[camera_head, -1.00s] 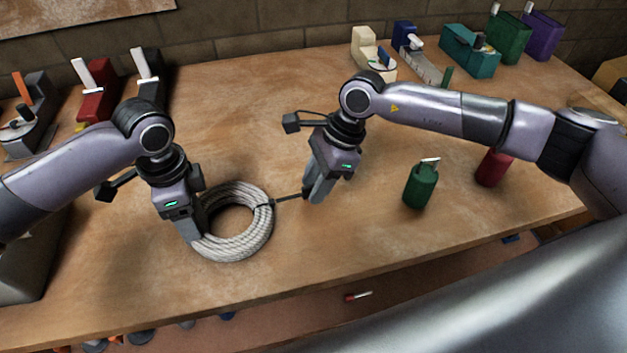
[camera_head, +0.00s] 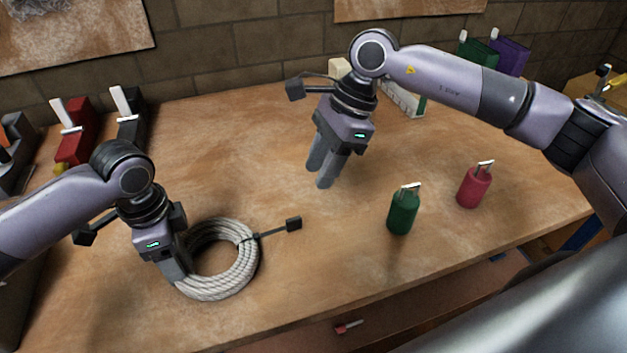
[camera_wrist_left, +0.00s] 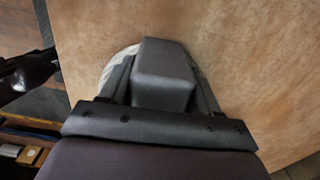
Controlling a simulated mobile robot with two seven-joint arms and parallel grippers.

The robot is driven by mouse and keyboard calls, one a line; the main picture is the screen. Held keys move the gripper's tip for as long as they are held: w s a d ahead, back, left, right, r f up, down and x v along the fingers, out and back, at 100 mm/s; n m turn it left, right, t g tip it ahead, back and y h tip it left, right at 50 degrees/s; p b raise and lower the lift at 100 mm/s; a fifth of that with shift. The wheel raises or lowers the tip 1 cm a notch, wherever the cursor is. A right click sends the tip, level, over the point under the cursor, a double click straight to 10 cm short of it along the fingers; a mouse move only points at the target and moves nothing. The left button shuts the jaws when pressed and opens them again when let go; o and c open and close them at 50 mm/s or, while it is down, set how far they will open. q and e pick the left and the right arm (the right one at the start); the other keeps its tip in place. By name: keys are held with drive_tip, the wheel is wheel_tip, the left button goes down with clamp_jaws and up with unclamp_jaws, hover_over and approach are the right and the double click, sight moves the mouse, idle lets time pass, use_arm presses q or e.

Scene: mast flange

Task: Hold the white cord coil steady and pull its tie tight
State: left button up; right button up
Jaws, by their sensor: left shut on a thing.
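The white cord coil (camera_head: 240,270) lies flat on the workbench. Its dark tie (camera_head: 270,233) wraps the coil's right side and sticks out to the right, ending in a black block-shaped tab (camera_head: 293,224). My left gripper (camera_head: 176,272) is shut on the coil's left side; in the left wrist view a little of the coil (camera_wrist_left: 118,72) shows beside the gripper, which hides the rest. My right gripper (camera_head: 321,180) is above the bench, up and to the right of the tab and apart from it. Its two fingers are spread with nothing between them.
A green bottle-like container (camera_head: 403,212) and a red one (camera_head: 474,187) stand at the right. Red (camera_head: 75,135) and black (camera_head: 133,120) tools stand at the back left. The bench (camera_head: 220,140) is clear behind the coil.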

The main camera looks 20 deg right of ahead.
idle(0.4)
use_arm(q)
drive_tip(key=o, duration=1.3)
drive_tip(key=shift+r, duration=0.1)
